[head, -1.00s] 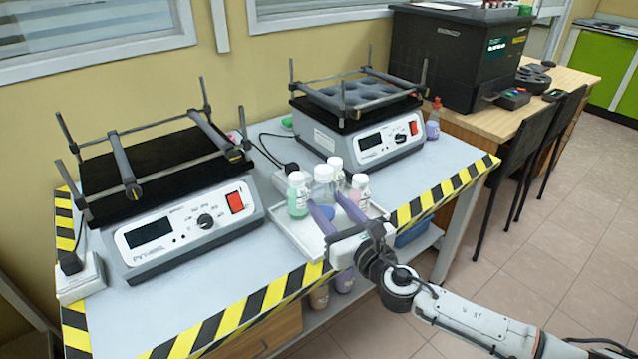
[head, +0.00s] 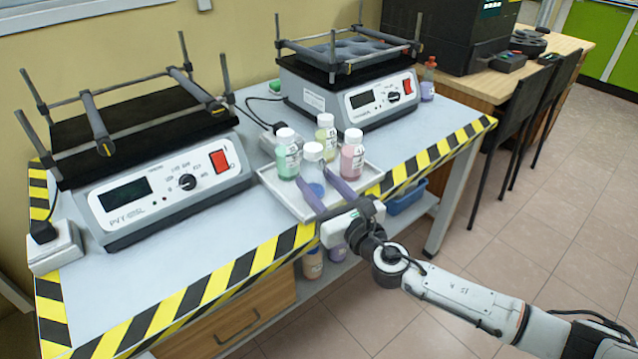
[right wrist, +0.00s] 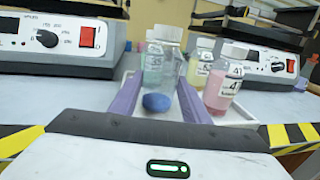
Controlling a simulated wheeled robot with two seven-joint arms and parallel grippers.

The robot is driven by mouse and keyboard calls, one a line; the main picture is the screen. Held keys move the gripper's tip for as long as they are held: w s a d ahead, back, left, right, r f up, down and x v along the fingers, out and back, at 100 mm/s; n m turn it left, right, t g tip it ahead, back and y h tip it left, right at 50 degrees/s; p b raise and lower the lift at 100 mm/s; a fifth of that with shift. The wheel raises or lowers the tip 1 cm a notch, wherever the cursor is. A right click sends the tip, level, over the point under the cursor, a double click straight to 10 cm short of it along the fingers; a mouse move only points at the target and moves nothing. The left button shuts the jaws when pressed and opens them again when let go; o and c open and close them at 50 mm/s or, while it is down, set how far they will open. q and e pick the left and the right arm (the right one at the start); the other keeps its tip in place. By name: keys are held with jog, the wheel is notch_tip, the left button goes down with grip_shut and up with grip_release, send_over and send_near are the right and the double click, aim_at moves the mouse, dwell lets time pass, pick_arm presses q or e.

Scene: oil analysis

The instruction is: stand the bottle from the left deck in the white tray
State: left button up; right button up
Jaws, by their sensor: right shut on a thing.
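My right gripper (head: 332,196) is shut on a clear bottle (head: 313,165) with a pale cap and a little blue at its bottom. The bottle is upright between the purple fingers, over the front part of the white tray (head: 279,195). I cannot tell whether its base touches the tray. In the right wrist view the clear bottle (right wrist: 166,62) stands between the fingers, partly overlapping the green bottle behind it. The left deck (head: 140,138), a black platform on the left shaker, shows no bottle. My left gripper is not in view.
The tray also holds a green bottle (head: 288,158), a yellow bottle (head: 326,134) and a pink bottle (head: 352,162), close around the held one. A second shaker (head: 350,90) stands behind. The bench front left of the tray is clear, edged with striped tape.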

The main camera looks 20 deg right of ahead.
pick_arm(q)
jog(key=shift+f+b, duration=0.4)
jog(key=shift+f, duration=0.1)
pick_arm(e)
jog(key=shift+f, duration=0.5)
jog(key=o, duration=1.4)
jog(key=shift+c, duration=0.2)
jog(key=s+d, duration=0.2)
jog(key=s, duration=0.8)
pick_arm(q)
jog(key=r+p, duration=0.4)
jog(key=p, duration=0.1)
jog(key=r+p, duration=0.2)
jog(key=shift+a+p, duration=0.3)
jog(key=shift+p, duration=0.05)
pick_arm(e)
jog(key=s+a+f+m+g, duration=0.1)
jog(key=s+f+m+g, duration=0.2)
jog(key=m, duration=0.8)
jog(key=s+a+f+m+g, duration=0.2)
jog(key=s+f+m+g, duration=0.1)
jog(key=s+f+m, duration=0.5)
jog(key=s+a+f+m+g, duration=0.2)
jog(key=s+f+m, duration=0.3)
jog(key=s+m, duration=0.5)
jog(key=m, duration=0.5)
jog(key=shift+s+f+g+h, duration=0.15)
jog(key=shift+s+g+h, duration=0.2)
jog(key=shift+g+h, duration=0.05)
